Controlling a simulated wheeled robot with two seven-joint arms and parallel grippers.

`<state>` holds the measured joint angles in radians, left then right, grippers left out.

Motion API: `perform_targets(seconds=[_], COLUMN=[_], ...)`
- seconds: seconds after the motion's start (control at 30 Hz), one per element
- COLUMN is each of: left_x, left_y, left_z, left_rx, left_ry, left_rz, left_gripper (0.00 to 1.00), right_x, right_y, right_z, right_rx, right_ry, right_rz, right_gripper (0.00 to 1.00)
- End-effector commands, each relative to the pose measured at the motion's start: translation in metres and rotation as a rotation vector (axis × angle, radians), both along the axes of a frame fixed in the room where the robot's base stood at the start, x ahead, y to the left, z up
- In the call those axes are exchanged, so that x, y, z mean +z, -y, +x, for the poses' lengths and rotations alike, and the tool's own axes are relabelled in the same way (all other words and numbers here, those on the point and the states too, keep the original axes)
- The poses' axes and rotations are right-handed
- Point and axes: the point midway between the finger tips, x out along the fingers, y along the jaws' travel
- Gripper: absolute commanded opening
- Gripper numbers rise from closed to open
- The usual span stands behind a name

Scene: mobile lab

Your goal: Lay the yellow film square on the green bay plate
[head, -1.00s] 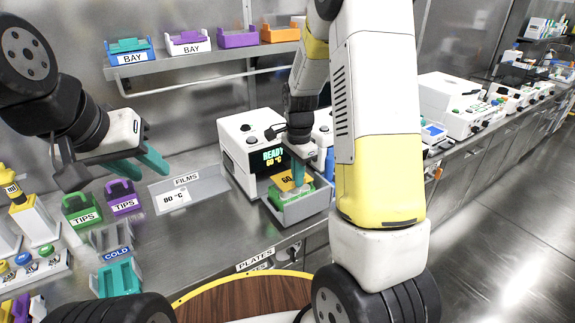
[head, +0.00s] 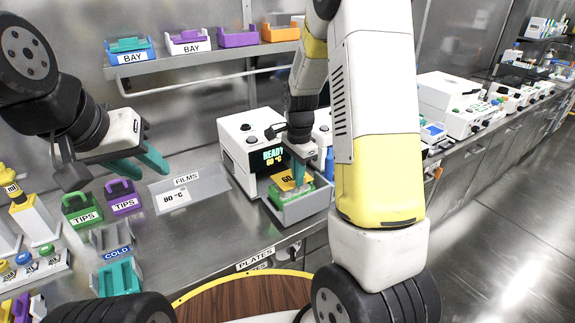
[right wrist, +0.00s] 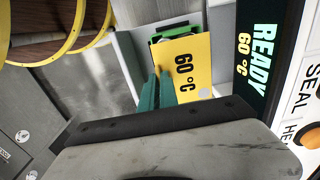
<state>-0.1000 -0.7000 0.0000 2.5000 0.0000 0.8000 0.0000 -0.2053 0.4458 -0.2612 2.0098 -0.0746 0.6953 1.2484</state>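The yellow film square (head: 286,183), marked 60 °C, is over the green bay plate (head: 304,193) in the open tray of the white sealer. It also shows in the right wrist view (right wrist: 190,62), covering most of the plate, whose green edge (right wrist: 165,32) shows past the film. My right gripper (right wrist: 160,82) has its teal fingers close together at the film's edge and appears shut on it. Whether the film touches the plate all over is unclear. My left gripper (head: 150,168) is open and empty, raised above the left part of the bench.
The sealer (head: 240,135) behind the tray reads READY 60 °C. A FILMS holder (head: 205,184) marked 80 °C lies to its left. Green and purple tip boxes and a COLD rack (head: 118,276) stand further left.

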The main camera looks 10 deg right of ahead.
Motion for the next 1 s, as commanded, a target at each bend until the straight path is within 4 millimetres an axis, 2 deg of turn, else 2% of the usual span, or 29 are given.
perform_targets(seconds=[0.33, 1.0], left_x=[0.000, 0.000], left_y=[0.000, 0.000], left_z=[0.000, 0.000], left_rx=[0.000, 0.000], left_ry=[0.000, 0.000], left_rz=[0.000, 0.000], left_gripper=[0.36, 0.36], right_x=[-0.002, -0.019], right_y=[0.000, 0.000], right_z=[0.000, 0.000], right_rx=[0.000, -0.001], right_ry=[0.000, -0.001], right_rz=[0.000, 0.000], right_gripper=[0.00, 0.00])
